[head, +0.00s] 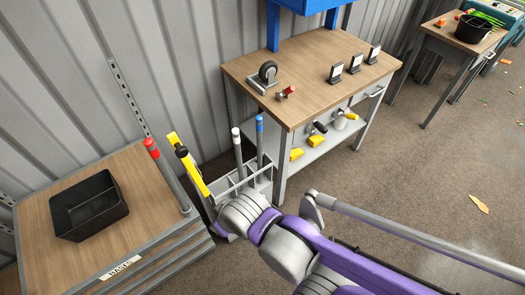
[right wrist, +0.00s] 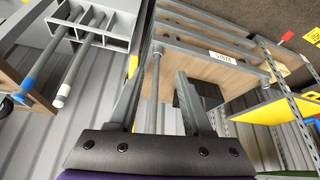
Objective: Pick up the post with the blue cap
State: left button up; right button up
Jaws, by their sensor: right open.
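The post with the blue cap (head: 259,124) stands upright in a grey divided rack (head: 262,182) on the floor, left of the workbench. A white-capped post (head: 236,133) stands beside it on the left. In the right wrist view the blue-capped post (right wrist: 42,68) and white-capped post (right wrist: 79,67) show at upper left, outside the jaws. My right gripper (right wrist: 160,75) is open. A grey post or bar appears between its fingers in the picture; I cannot tell its distance. In the head view my right arm hides the rack's front, and its fingers are not clear. My left gripper is not in view.
A yellow tool (head: 190,165) stands close to the rack. The workbench (head: 310,60) borders the rack's right side. Open floor (head: 420,170) lies at right.

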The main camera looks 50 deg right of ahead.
aim_at(258, 119)
jog(key=z, duration=1.7)
jog(key=i+u, duration=0.35)
jog(key=i+j+u, duration=0.1)
jog(key=u, duration=0.3)
jog(key=i+l+u, duration=0.1)
jog(key=i+u, duration=0.25)
